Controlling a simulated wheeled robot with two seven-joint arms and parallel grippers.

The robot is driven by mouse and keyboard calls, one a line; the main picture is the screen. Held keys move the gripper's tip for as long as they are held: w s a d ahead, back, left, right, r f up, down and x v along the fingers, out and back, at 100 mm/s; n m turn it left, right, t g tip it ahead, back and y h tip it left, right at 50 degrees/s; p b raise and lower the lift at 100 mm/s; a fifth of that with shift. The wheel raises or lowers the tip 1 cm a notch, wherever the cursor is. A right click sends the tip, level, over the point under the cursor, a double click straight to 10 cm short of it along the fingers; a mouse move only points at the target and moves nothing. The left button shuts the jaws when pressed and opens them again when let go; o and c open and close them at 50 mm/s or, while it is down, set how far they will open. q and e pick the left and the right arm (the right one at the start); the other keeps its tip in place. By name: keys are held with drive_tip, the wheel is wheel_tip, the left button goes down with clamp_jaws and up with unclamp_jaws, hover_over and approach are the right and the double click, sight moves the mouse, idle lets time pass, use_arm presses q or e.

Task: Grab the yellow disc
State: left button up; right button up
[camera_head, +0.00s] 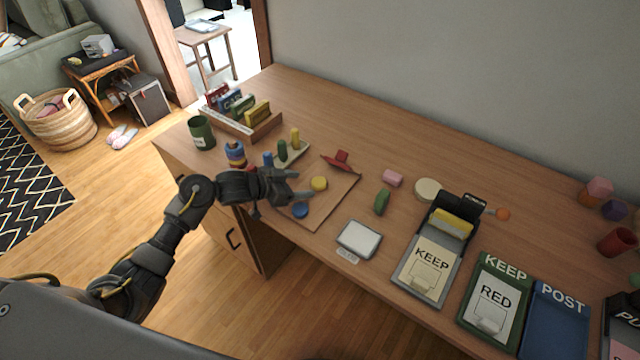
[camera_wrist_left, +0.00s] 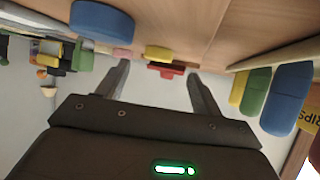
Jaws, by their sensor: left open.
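The yellow disc (camera_head: 319,183) lies flat on a brown mat (camera_head: 336,203) on the wooden desk. My left gripper (camera_head: 302,185) is open and empty, with its fingers pointing at the disc from the left, just short of it. In the left wrist view the yellow disc (camera_wrist_left: 158,53) shows beyond and between the two spread fingers (camera_wrist_left: 158,72). A blue disc (camera_head: 300,210) lies on the mat in front of the gripper; it also shows in the left wrist view (camera_wrist_left: 101,20). My right gripper is not in view.
A red object (camera_head: 341,160) sits at the mat's far edge. A tray of coloured upright pegs (camera_head: 292,155) stands behind the gripper. A green block (camera_head: 382,201), a pink block (camera_head: 392,178) and a white pad (camera_head: 359,239) lie to the right.

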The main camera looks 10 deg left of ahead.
sight(317, 183)
use_arm(q)
drive_tip(key=x, duration=0.5)
drive_tip(key=shift+d, duration=0.25)
drive_tip(key=c, duration=1.1)
